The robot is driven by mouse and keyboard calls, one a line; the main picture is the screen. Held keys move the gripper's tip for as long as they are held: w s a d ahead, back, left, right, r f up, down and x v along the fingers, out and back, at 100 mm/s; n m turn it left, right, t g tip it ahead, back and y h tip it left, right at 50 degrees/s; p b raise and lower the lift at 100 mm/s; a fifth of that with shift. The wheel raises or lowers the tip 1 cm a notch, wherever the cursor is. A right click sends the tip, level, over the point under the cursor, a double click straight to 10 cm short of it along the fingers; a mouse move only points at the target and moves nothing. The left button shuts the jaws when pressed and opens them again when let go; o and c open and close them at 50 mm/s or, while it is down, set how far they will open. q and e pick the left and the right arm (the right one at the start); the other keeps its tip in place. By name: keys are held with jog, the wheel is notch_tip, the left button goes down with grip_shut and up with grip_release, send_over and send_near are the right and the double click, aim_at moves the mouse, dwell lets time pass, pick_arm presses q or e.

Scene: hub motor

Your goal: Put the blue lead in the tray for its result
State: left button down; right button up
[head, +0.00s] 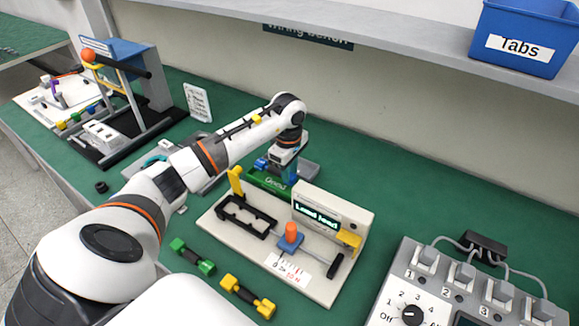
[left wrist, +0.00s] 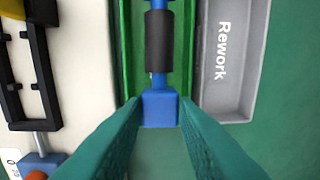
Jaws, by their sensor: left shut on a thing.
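My left gripper (head: 283,165) is over the green tray (head: 268,183) marked "Good", behind the test fixture. In the left wrist view its two teal fingers (left wrist: 160,125) are shut on the near blue end of the blue lead (left wrist: 160,107). The lead has a black sleeve in its middle and lies lengthwise between the walls of the green tray (left wrist: 126,50). I cannot tell whether it touches the tray floor. In the head view a bit of the blue lead (head: 261,164) shows left of the gripper. The grey "Rework" tray (left wrist: 248,75) is beside the green one. My right gripper is out of view.
The cream test fixture (head: 245,235) has a display reading "Load lead" and an orange knob. A green lead (head: 192,257) and a yellow lead (head: 248,297) lie in front of it. A grey switch box (head: 455,290) stands at right. A blue "Tabs" bin (head: 525,35) sits on the shelf.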

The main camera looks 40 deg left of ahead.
pick_arm(q)
jog(key=shift+f+b, duration=0.25)
jog(key=shift+b, duration=0.15)
dwell(0.7)
jog(key=shift+f+b, duration=1.1)
jog(key=shift+f, duration=0.35)
dwell(0.4)
jog(key=c, duration=1.1)
grip_release()
jog(key=shift+o, duration=0.2)
notch_tip(320, 180, up, 12)
jog(key=shift+s+b, duration=0.3)
jog(key=shift+b, duration=0.1)
jog(key=shift+d, duration=0.1)
